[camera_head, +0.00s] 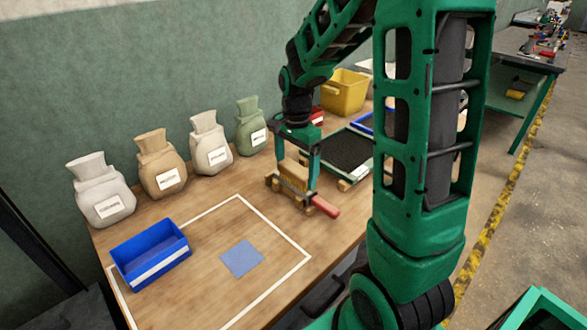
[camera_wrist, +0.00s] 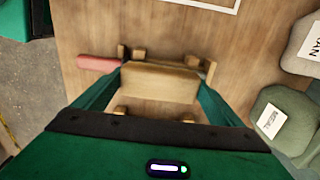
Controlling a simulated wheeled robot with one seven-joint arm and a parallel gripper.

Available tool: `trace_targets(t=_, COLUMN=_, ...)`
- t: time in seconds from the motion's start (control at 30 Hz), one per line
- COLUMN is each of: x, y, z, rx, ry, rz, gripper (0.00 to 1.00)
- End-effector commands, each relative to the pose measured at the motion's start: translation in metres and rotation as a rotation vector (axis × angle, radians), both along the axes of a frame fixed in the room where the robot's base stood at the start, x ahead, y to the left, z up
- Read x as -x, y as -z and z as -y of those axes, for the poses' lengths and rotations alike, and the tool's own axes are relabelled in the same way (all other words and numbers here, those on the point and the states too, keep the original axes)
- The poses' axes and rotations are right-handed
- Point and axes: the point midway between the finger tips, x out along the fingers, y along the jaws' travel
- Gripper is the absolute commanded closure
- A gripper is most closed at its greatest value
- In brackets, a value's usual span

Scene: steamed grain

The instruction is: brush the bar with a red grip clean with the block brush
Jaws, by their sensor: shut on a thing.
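My gripper (camera_head: 295,166) is shut on the block brush (camera_head: 293,178), a tan wooden block held between its two green fingers. The block brush also shows in the wrist view (camera_wrist: 158,82). It is right over the bar, whose red grip (camera_head: 325,206) sticks out toward the table's front edge; the grip shows at the left in the wrist view (camera_wrist: 97,62). The bar rests on wooden supports (camera_wrist: 138,54). The brush hides most of the bar, and I cannot tell whether its bristles touch it.
A blue bin (camera_head: 150,255) and a blue square (camera_head: 242,258) are within a white outline at the left. Several labelled sacks (camera_head: 162,165) line the wall. A dark tray (camera_head: 348,151) and a yellow bin (camera_head: 344,94) stand farther back.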

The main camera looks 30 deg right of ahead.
Motion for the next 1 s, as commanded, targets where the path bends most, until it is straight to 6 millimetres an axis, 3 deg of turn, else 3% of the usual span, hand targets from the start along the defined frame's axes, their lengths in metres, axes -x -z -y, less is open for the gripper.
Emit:
trace_targets(t=0.77, x=0.0, y=0.0089, z=-0.0001, rx=0.0, ry=0.0, rz=-0.001, gripper=0.28)
trace_targets(t=1.0, x=-0.009, y=0.0082, z=-0.0016, rx=0.0, ry=0.0, rz=0.0, gripper=0.28)
